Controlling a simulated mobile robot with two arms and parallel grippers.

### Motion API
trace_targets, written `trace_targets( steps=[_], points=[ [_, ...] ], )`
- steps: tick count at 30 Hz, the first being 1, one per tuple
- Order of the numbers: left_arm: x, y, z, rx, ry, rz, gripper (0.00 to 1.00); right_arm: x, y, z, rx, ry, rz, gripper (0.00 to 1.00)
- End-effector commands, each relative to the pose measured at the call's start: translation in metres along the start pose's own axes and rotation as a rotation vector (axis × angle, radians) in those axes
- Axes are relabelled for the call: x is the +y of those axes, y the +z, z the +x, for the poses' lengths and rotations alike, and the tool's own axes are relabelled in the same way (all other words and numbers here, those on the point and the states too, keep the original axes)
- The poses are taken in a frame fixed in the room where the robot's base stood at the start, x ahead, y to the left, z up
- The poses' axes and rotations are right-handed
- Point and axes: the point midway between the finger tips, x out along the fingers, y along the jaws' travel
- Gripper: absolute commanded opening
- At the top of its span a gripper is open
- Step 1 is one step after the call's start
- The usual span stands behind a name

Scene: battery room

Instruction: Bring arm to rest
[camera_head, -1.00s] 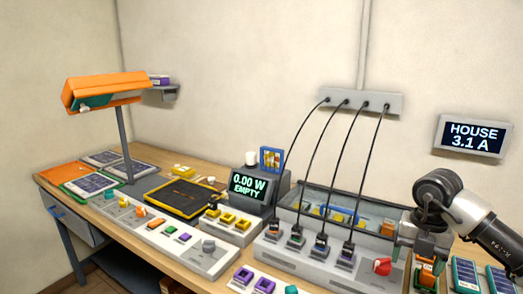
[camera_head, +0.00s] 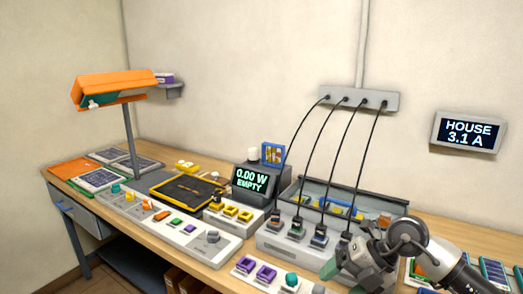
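My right arm comes in from the lower right. Its gripper (camera_head: 343,266) is in front of the right end of the grey cable dock (camera_head: 272,241), pointing left and toward the viewer. The finger gap is not clear, so I cannot tell whether it is open or shut, and I see nothing plainly held. The gripper and wrist hide the dock's right end. My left arm and gripper are not in view.
Four black cables run from a wall strip (camera_head: 345,97) to the dock. Dark panels (camera_head: 490,270) lie at the right.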

Motion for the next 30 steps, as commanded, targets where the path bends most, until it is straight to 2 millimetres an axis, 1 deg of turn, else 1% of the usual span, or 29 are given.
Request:
trace_targets(
  steps=[1, 2, 3, 5, 6, 8, 9, 10, 12, 14, 15, 17, 20, 21, 23, 24, 26, 27, 29, 30],
  points=[
    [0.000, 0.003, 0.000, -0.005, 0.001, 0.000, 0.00, 0.015, -0.012, 0.015, 0.031, 0.108, -0.019, 0.75],
    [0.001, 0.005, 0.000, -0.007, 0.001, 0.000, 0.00, 0.025, -0.019, 0.021, 0.043, 0.182, -0.028, 0.75],
    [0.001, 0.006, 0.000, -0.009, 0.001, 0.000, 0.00, 0.040, -0.029, 0.029, 0.060, 0.292, -0.036, 0.75],
    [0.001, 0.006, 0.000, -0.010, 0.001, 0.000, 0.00, 0.064, -0.044, 0.037, 0.077, 0.482, -0.029, 0.75],
    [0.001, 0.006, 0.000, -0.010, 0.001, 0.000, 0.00, 0.079, -0.053, 0.037, 0.078, 0.617, -0.011, 0.75],
    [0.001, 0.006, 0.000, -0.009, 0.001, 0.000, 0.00, 0.099, -0.062, 0.033, 0.066, 0.816, 0.042, 0.75],
    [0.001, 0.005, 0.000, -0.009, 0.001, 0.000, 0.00, 0.108, -0.066, 0.028, 0.048, 0.941, 0.091, 0.75],
    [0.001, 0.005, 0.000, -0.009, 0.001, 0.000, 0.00, 0.113, -0.067, 0.023, 0.030, 1.030, 0.137, 0.75],
    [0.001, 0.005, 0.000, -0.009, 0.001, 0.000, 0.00, 0.116, -0.065, 0.010, -0.032, 1.219, 0.268, 0.75],
    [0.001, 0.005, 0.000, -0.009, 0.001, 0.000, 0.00, 0.111, -0.059, -0.001, -0.101, 1.355, 0.405, 0.75],
    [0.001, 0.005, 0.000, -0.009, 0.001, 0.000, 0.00, 0.103, -0.053, -0.006, -0.155, 1.430, 0.511, 0.75],
    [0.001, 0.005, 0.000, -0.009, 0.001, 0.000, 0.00, 0.084, -0.045, -0.011, -0.244, 1.516, 0.685, 0.75],
    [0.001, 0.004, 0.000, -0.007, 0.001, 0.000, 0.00, 0.039, -0.035, -0.010, -0.409, 1.579, 1.009, 0.75],
    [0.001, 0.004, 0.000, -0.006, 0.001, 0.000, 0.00, 0.017, -0.035, -0.005, -0.476, 1.573, 1.147, 0.75],
    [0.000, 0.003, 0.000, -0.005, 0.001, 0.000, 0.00, -0.018, -0.038, 0.006, -0.578, 1.530, 1.358, 0.75],
    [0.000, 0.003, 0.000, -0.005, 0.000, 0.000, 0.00, -0.043, -0.044, 0.015, -0.641, 1.478, 1.498, 0.75],
    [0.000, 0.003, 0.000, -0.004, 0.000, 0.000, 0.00, -0.077, -0.058, 0.030, -0.723, 1.374, 1.694, 0.75],
    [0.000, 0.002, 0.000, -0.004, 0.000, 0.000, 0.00, -0.097, -0.070, 0.039, -0.768, 1.294, 1.807, 0.75],
    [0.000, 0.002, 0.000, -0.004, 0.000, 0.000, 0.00, -0.121, -0.089, 0.052, -0.816, 1.171, 1.951, 0.75],
    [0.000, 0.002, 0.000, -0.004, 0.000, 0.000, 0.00, -0.135, -0.102, 0.060, -0.838, 1.090, 2.031, 0.75]
  ],
)
